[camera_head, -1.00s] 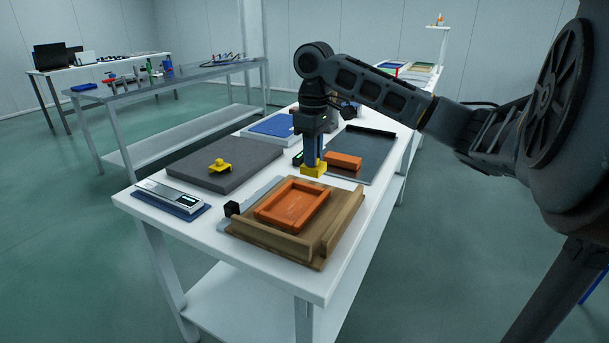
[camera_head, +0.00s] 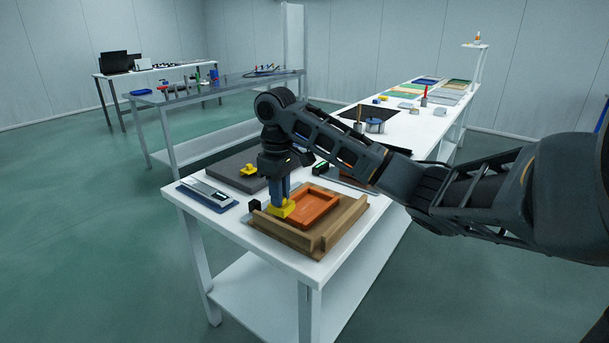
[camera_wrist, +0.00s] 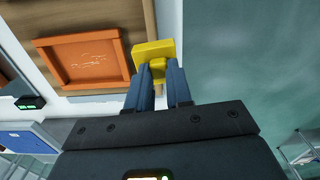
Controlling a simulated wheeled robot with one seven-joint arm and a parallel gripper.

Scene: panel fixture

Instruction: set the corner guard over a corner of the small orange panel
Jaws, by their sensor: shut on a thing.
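The small orange panel (camera_head: 318,207) lies flat in the wooden fixture (camera_head: 325,236), with a raised rim; it also shows in the wrist view (camera_wrist: 85,60). My gripper (camera_head: 279,195) points down at the panel's left corner, its blue fingers (camera_wrist: 160,85) shut on a yellow corner guard (camera_head: 281,209). A second yellow guard (camera_head: 248,170) sits on the grey pad (camera_head: 227,170).
A scale-like device (camera_head: 206,193) stands at the table's left end, and a small black block (camera_head: 254,204) beside the fixture. My arm hides part of the dark tray behind. Pots and coloured sheets lie farther along the white table (camera_head: 405,125).

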